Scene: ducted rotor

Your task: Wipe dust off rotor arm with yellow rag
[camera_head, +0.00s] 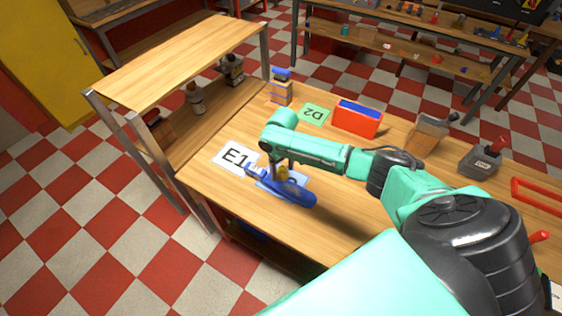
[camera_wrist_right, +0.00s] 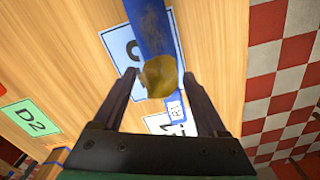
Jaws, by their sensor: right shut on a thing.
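The blue rotor arm (camera_head: 292,192) lies on a white and blue card on the wooden table, near its front left. In the right wrist view the rotor arm (camera_wrist_right: 152,28) runs up from the rag, and its surface looks mottled. The yellow rag (camera_wrist_right: 160,76) is a small crumpled bundle between the fingertips of my right gripper (camera_wrist_right: 160,82), which is shut on it. The rag lies over the rotor arm in that view; whether it touches cannot be told. In the head view the rag (camera_head: 284,173) shows just above the arm. My left gripper is out of view.
An E1 card (camera_head: 236,157) lies to the left and a green D2 card (camera_head: 313,114) behind. A red and blue bin (camera_head: 358,118), a wooden block holder (camera_head: 427,134) and a grey box (camera_head: 480,163) stand along the back. A wooden shelf (camera_head: 185,52) rises at the left.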

